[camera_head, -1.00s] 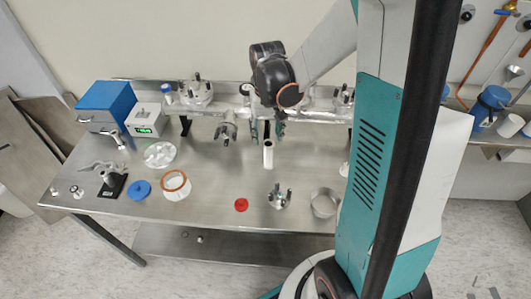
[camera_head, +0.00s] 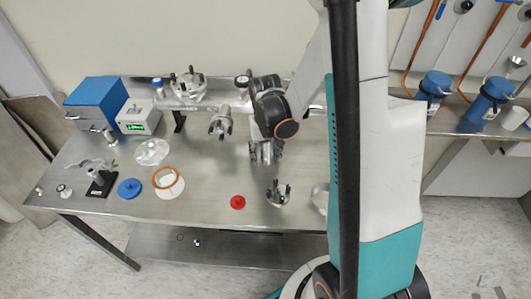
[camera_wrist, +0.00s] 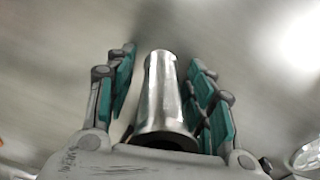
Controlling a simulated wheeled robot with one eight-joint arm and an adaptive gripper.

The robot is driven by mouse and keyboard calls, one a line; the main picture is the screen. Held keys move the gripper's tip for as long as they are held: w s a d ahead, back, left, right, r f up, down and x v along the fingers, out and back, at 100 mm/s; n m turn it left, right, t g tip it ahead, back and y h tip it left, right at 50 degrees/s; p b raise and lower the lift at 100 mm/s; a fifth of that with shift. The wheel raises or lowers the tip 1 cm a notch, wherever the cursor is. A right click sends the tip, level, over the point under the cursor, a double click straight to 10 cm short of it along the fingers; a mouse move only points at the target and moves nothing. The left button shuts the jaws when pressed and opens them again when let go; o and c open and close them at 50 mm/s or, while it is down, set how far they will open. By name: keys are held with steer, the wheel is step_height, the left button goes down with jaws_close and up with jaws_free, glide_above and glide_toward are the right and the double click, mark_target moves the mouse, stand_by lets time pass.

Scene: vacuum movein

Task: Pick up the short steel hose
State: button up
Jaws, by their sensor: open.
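The short steel hose (camera_wrist: 160,95) is a shiny metal tube with a flared end. In the wrist view it lies between the teal-padded fingers of my gripper (camera_wrist: 162,60), with a slight gap seen on the left side. The right finger is very close to it, and I cannot tell if it touches. My gripper is open around the hose. In the head view my gripper (camera_head: 264,153) is low over the middle of the steel table, and its fingers largely hide the hose.
On the steel table (camera_head: 205,205), a clawed metal fitting (camera_head: 278,194) and a red disc (camera_head: 238,202) sit in front of my gripper. Another clawed fitting (camera_head: 220,122) is to its left. A horizontal metal pipe assembly (camera_head: 205,103) runs behind. A blue disc (camera_head: 129,188) lies further left.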

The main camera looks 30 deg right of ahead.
jaws_close()
steer(key=shift+r, duration=0.1)
